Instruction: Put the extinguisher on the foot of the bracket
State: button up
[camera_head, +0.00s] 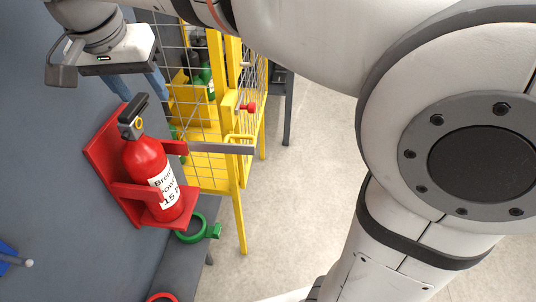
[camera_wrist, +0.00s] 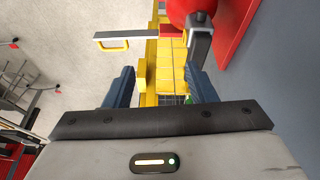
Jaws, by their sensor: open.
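The red extinguisher (camera_head: 150,165), with a white label and black top handle, stands in the red bracket (camera_head: 103,155). Its base appears to rest on the bracket's foot (camera_head: 152,219), though the exact contact is hard to see. A red side arm crosses its lower body. My gripper (camera_head: 138,88) is open and empty, above and apart from the extinguisher's handle. In the wrist view, nothing is between my gripper's blue fingers (camera_wrist: 160,88); the extinguisher (camera_wrist: 187,10) and its dark handle (camera_wrist: 200,38) show at the top, beyond the right finger.
A green ring clamp (camera_head: 192,228) lies below the bracket on a grey ledge. Open floor (camera_head: 300,190) lies right.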

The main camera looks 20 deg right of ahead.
jog(key=s+d+f+n, duration=0.1)
jog(key=s+d+f, duration=0.4)
jog(key=d+f, duration=0.4)
jog(key=s+d+f+n+y, duration=0.1)
jog(key=s+d+f, duration=0.4)
jog(key=d+f, duration=0.5)
jog(key=d+n, duration=0.1)
jog(key=d, duration=0.3)
jog(key=shift+s+d+f+g+y, duration=0.2)
jog(key=shift+g+y, duration=0.1)
